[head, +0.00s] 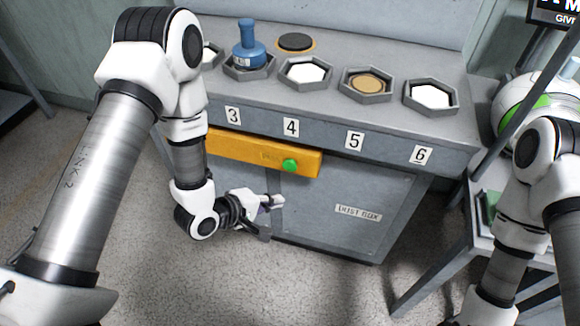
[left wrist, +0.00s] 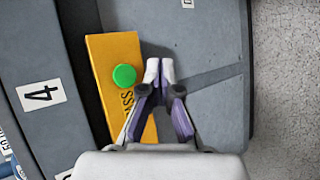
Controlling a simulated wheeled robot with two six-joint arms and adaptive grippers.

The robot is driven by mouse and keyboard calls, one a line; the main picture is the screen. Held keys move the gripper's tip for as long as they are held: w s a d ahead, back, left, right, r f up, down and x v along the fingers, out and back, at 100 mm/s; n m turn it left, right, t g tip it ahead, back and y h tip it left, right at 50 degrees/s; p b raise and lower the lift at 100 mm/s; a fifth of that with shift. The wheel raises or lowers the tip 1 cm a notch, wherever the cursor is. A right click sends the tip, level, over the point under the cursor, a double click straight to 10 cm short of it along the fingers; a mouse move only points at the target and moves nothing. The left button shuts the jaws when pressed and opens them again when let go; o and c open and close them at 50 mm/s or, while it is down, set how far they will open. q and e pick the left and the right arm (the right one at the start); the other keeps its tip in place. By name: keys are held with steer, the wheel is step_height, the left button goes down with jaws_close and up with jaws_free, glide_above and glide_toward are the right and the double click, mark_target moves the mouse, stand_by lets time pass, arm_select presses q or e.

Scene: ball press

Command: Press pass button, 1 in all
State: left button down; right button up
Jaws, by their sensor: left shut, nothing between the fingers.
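The green pass button (head: 290,165) sits near the right end of a yellow bar (head: 240,150) on the front of the grey bench, below label 4. In the left wrist view the green button (left wrist: 124,75) is to the left of my left gripper's fingertips, and the yellow bar (left wrist: 112,48) runs partly behind the gripper. My left gripper (head: 278,202) is shut and empty, below the button in the head view and apart from it. Its closed fingertips show in the left wrist view (left wrist: 158,68). My right arm shows at the right edge, but its gripper is out of view.
The bench top (head: 350,110) has several hexagonal holders; a blue knobbed piece (head: 248,48) stands in one, and another has a tan disc (head: 369,84). A black disc (head: 296,41) lies behind them. A grey cabinet front (head: 320,215) is below the bar. A frame stands at right.

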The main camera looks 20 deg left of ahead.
arm_select(q)
glide_toward(293, 171)
steer(key=x, duration=0.3)
steer(key=s+x, duration=0.1)
steer(key=x, duration=0.1)
steer(key=shift+w+d+f, duration=0.25)
steer(key=shift+d+f, duration=0.2)
steer(key=shift+w, duration=0.1)
stand_by(0.7)
steer(key=shift+w, duration=0.3)
steer(key=shift+w+p, duration=0.3)
steer(key=shift+w, duration=0.15)
stand_by(0.6)
steer(key=shift+s+p, duration=0.3)
steer(key=shift+s, duration=0.6)
